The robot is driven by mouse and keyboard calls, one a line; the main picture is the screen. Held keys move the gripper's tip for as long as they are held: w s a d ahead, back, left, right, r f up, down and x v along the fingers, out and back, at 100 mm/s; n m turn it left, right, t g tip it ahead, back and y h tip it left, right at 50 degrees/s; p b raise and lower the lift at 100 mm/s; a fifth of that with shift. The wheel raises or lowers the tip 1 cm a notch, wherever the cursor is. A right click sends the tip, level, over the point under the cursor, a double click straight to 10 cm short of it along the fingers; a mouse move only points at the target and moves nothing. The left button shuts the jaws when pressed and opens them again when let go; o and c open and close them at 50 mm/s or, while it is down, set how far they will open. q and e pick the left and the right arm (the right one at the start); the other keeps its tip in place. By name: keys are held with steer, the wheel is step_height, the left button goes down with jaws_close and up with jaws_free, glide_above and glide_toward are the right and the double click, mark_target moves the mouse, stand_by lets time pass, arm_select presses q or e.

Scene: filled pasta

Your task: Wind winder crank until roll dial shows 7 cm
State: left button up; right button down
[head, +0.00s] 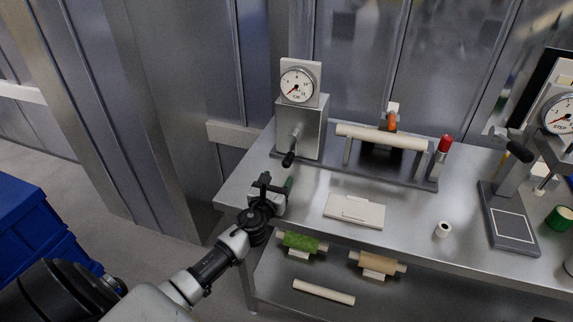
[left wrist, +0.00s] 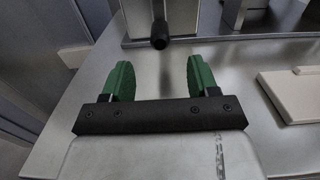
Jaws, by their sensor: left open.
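The winder (head: 313,115) is a grey metal box at the back left of the steel table. My right gripper is out of view.
A pale roller (head: 380,137) lies across supports right of the winder, near a red-topped cylinder (head: 445,143). A white flat block (head: 355,210) lies on the table right of my left gripper. A press with another dial (head: 558,113) stands at right.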

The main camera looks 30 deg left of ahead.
mark_target(285, 166)
arm_select(q)
steer(key=b+x, duration=0.2)
steer(key=x, duration=0.6)
steer(key=shift+f, duration=0.15)
steer(key=shift+w, duration=0.55)
